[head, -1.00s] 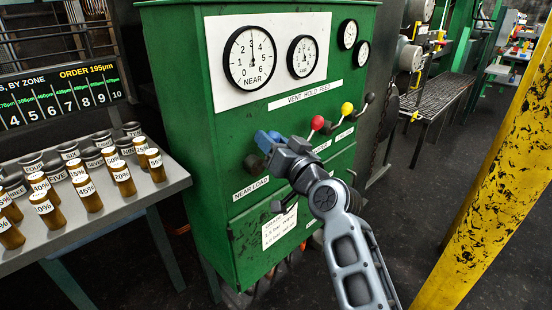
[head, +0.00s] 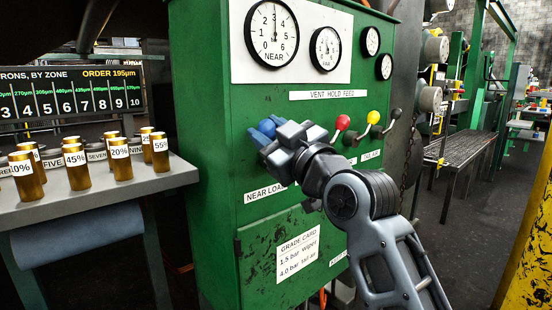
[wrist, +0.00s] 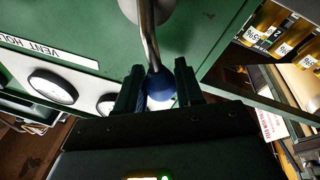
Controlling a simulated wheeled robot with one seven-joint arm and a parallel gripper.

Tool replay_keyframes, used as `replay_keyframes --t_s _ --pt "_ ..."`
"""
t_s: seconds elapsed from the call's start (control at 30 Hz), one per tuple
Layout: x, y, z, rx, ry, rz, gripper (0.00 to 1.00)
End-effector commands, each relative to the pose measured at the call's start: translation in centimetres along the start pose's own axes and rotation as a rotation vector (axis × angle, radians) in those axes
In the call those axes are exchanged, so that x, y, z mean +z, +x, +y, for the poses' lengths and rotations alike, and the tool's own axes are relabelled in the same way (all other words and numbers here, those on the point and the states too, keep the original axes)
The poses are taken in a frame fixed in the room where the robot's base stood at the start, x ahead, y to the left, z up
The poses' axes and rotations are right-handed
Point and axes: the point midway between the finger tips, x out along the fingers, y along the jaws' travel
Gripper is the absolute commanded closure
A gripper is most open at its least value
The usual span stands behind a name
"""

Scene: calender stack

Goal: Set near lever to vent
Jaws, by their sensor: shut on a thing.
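The near lever has a blue knob (head: 267,127), which sits at the left end of the lever row on a green cabinet (head: 215,190). My gripper (head: 268,134) is shut on this knob, in front of the panel. In the wrist view the blue knob (wrist: 160,86) is between my two fingers (wrist: 159,92), and a silver rod (wrist: 147,35) runs up from it. My gripper hides the lever's base in the head view. A label strip (head: 336,94) reading VENT HOLD FEED is above the levers. I cannot tell which setting the lever is at.
A red-knobbed lever (head: 342,122), a yellow-knobbed lever (head: 374,117) and a dark-knobbed lever (head: 396,114) stand just right. The NEAR gauge (head: 272,34) points nearly straight up. A table (head: 100,203) with labelled bottles is left, a yellow post (head: 530,230) right.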

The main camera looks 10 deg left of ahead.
Motion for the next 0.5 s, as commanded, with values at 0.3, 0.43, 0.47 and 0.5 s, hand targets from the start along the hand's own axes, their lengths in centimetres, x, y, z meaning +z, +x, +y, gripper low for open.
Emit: replay_keyframes --t_s 0.3,0.43,0.47,0.5 --pt "0.7 -0.4 -1.4 -0.029 -0.177 0.033 1.00" --pt "0.6 -0.4 -1.6 -0.037 -0.217 0.041 1.00" --pt "0.5 -0.4 -1.7 -0.038 -0.224 0.042 1.00" --pt "0.5 -0.4 -1.7 -0.039 -0.231 0.043 1.00"
